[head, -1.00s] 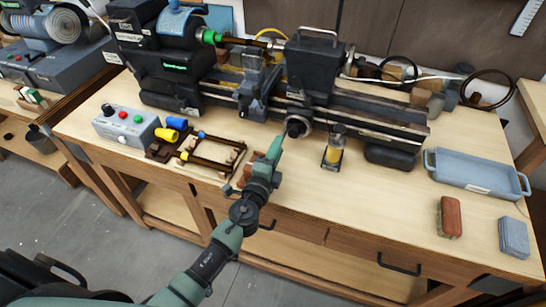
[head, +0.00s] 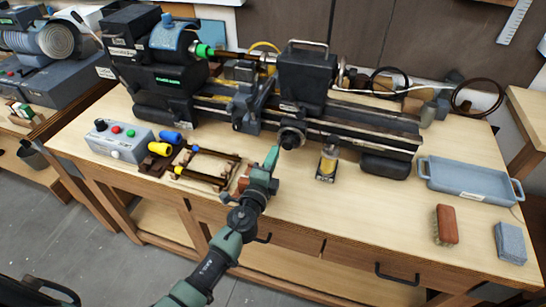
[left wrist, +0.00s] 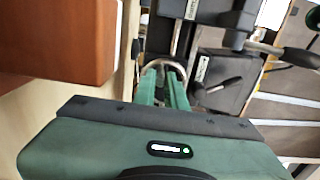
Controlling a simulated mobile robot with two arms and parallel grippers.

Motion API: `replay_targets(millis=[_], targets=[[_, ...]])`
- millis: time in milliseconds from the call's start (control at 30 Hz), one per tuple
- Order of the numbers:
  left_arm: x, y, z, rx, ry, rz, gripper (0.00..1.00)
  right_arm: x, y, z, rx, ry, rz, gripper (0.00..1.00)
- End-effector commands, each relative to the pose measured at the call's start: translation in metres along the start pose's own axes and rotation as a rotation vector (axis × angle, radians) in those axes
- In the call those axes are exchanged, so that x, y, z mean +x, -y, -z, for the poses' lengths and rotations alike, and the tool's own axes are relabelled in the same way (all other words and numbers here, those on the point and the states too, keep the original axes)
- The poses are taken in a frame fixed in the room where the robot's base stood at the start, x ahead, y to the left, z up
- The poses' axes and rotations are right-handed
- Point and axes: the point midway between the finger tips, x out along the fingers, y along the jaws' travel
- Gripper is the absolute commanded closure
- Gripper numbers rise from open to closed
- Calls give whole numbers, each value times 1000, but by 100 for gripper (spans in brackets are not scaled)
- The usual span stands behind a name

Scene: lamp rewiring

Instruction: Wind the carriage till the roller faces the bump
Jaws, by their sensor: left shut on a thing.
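The dark lathe's handwheel (head: 291,137) sits low on its front, below a black housing (head: 307,75) with a top handle. My left gripper (head: 275,155) reaches up to the wheel's lower left edge. In the left wrist view its green fingers (left wrist: 163,88) are closed at the curved metal rim of the wheel (left wrist: 168,66). The blue-grey carriage slide (head: 248,108) stands left of the housing, below the brownish shaft (head: 245,52). The roller and the bump are too small to make out, so I cannot tell how they line up. My right gripper is out of view.
A button box (head: 118,141), blue and yellow pieces and a wooden frame (head: 208,167) lie left of my arm. A blue tray (head: 470,180), brush (head: 446,224) and grey block (head: 511,242) lie right.

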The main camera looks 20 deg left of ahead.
Motion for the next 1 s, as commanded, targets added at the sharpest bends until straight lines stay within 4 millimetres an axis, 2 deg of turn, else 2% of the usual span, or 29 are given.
replay_targets(millis=[133, 500, 1000], targets=[[-1, -12, 6, -2, -2, -4, 100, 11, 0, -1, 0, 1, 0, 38], [-1, -23, 16, -2, -4, -6, 100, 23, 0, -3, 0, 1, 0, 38], [-1, -28, 31, -2, -4, -10, 100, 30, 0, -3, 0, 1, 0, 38]])
